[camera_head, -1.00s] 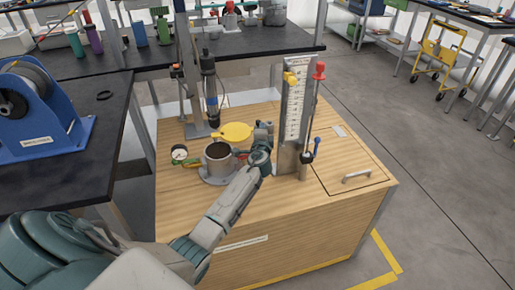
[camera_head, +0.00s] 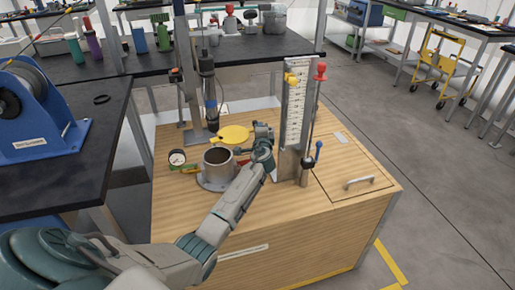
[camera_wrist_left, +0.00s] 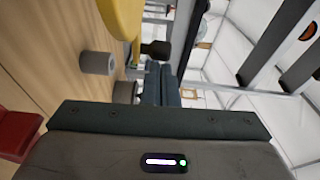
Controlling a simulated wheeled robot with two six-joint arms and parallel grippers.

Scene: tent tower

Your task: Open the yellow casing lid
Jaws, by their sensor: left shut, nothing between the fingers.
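The yellow casing lid (camera_head: 234,134) is swung off the grey round casing (camera_head: 217,171), whose mouth shows open. The lid lies behind and to the right of the mouth. My left gripper (camera_head: 258,133) is just right of the lid, with its fingers shut and empty. Whether it touches the lid is unclear. In the left wrist view, a yellow part (camera_wrist_left: 122,18), seemingly the lid, is close at the top, with a small grey cylinder (camera_wrist_left: 98,63) below it. My right gripper is not in view.
A scale post (camera_head: 293,115) with red and yellow knobs stands close right of my gripper. A dial gauge (camera_head: 177,157) sits left of the casing. A vertical probe (camera_head: 209,95) stands behind. The wooden top is clear at front, near the hatch handle (camera_head: 359,183).

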